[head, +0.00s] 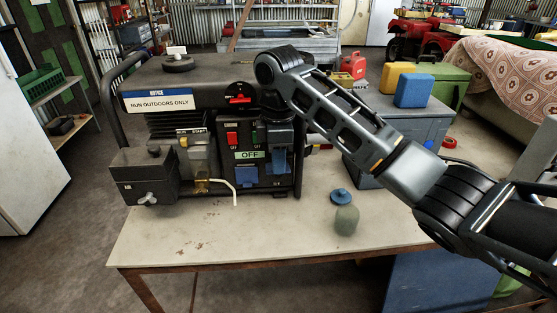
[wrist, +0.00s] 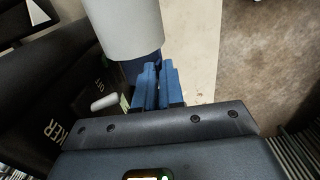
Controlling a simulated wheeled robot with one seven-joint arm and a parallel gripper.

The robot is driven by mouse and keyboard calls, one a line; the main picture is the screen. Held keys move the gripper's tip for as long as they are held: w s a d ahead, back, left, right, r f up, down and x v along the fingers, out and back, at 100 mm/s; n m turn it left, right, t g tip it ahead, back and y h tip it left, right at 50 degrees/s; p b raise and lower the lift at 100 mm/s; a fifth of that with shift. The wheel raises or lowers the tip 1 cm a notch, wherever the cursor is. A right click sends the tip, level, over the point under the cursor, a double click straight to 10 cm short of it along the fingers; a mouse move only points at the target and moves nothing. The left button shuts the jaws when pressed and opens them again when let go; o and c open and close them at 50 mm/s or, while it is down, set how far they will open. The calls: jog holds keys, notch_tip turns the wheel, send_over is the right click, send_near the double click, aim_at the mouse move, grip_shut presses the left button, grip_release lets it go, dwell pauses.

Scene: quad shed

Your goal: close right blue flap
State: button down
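The generator (head: 205,90) stands on the table, with its dark control panel facing me. A left blue flap (head: 246,178) sits low on the panel. The right blue flap (head: 272,177) is beside it, mostly hidden by my gripper, so I cannot tell how far open it is. My gripper (head: 281,163) points down in front of the panel's right side. In the wrist view its blue fingers (wrist: 158,72) are together with at most a narrow gap, and nothing shows held. Dark blue behind the fingertips may be the flap; contact is unclear.
A green OFF label (head: 250,154) and a red switch (head: 232,138) are on the panel. A blue lid (head: 341,196) and a greenish jar (head: 346,220) stand on the table (head: 190,235) to the right. A pale cylinder (wrist: 124,25) blocks part of the wrist view. The table front is clear.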

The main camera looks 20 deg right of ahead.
dwell(0.4)
jog(key=f+t+h+b, duration=0.1)
jog(key=f+t+b, duration=0.2)
jog(key=b, duration=0.3)
jog(key=s+f+t+h+b, duration=0.1)
jog(key=f+t+b, duration=0.2)
jog(key=t+b, duration=0.2)
jog(key=f+t+h+b, duration=0.2)
jog(key=f+t+b, duration=0.1)
jog(key=b, duration=0.4)
jog(key=shift+s+a+t, duration=0.25)
jog(key=shift+t, duration=0.35)
jog(key=t+b, duration=0.1)
jog(key=b, duration=0.1)
jog(key=f+t+b, duration=0.1)
jog(key=b, duration=0.2)
jog(key=shift+w+d+f+h, duration=0.1)
jog(key=shift+w+h, duration=0.25)
jog(key=shift+h, duration=0.05)
jog(key=t+b, duration=0.1)
jog(key=b, duration=0.1)
jog(key=w+f+t+b, duration=0.1)
jog(key=b, duration=0.2)
jog(key=shift+d+t+h, duration=0.15)
jog(key=shift+t+h, duration=0.25)
jog(key=shift+w+d+t+b, duration=0.1)
jog(key=shift+w+t+b, duration=0.4)
jog(key=shift+b, duration=0.75)
jog(key=shift+s, duration=0.1)
jog(key=shift+r, duration=0.1)
